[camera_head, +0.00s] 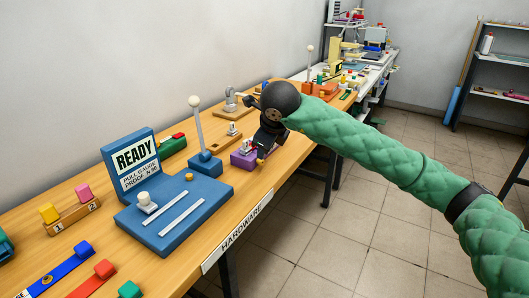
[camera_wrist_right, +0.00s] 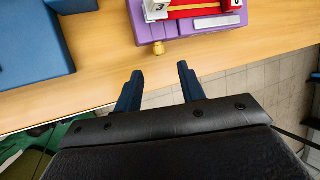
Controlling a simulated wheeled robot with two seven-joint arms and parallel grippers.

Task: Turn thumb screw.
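A small brass thumb screw (camera_wrist_right: 157,48) sticks out from the front side of a purple block (camera_wrist_right: 190,28) near the table's front edge. In the right wrist view my right gripper (camera_wrist_right: 160,70) is open and empty, with its two dark blue fingers apart. The screw lies just beyond the fingertips, roughly in line with the gap between them, and no contact shows. In the head view the purple block (camera_head: 243,158) is partly hidden by my right wrist and gripper (camera_head: 264,150). My left gripper is not in view.
A blue gauge base (camera_head: 180,212) with a "READY" sign stands left of the purple block. A blue stand with a white-knobbed lever (camera_head: 204,165) is close beside it. The purple block carries red and white parts (camera_wrist_right: 200,8). Open floor lies in front of the table.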

